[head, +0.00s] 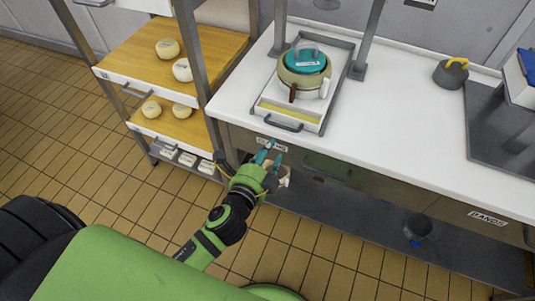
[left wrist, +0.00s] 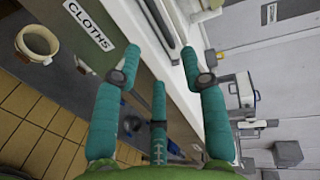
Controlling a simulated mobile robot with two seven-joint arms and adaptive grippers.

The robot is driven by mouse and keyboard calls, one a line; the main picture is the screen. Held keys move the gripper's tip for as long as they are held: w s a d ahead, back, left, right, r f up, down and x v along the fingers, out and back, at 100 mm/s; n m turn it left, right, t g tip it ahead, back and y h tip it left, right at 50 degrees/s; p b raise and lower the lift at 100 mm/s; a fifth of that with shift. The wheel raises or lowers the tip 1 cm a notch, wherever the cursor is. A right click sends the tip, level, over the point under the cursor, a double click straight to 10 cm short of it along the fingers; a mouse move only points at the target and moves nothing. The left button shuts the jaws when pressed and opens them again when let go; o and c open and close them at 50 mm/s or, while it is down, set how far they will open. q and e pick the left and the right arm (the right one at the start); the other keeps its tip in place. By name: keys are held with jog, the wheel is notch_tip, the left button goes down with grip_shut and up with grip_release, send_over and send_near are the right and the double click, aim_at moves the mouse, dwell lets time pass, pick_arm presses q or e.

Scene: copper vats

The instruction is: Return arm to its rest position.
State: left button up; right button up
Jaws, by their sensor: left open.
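My left arm (head: 229,216) reaches up from the bottom of the head view. My left gripper (head: 269,151) is in front of the counter's front, near the label on it. Its teal fingers are spread and empty. In the left wrist view the fingers (left wrist: 135,45) stand apart with nothing between them, close to the panel with the CLOTHS label (left wrist: 90,32). My right gripper is not in view.
The white counter (head: 420,110) edges the space ahead. A lidded pot (head: 305,78) stands in a tray (head: 281,118) on it. A wooden shelf rack (head: 135,55) with pale round items is at left. Tiled floor (head: 110,195) is open below it.

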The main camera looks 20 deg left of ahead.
pick_arm(q)
jog(key=shift+s, duration=0.25)
dwell(0.3)
jog(key=s+a+f+n+g, duration=0.1)
jog(key=s+f+n+g, duration=0.3)
jog(key=f, duration=1)
jog(key=s+a+f+n+g, duration=0.25)
jog(key=s+f, duration=0.35)
jog(key=f, duration=0.8)
jog(key=s+a+f+n+g, duration=0.1)
jog(key=s+f+n+g, duration=0.1)
jog(key=s+f, duration=0.3)
jog(key=s+a+f+n+g, duration=0.1)
jog(key=s+f+n+g, duration=0.2)
jog(key=s, duration=0.9)
jog(key=s+a+f+n+g, duration=0.1)
jog(key=s+f+n+g, duration=0.2)
jog(key=s+f, duration=0.5)
jog(key=shift+s+a+n+y, duration=0.25)
jog(key=shift+s+n+y, duration=0.05)
jog(key=shift+s+n, duration=0.45)
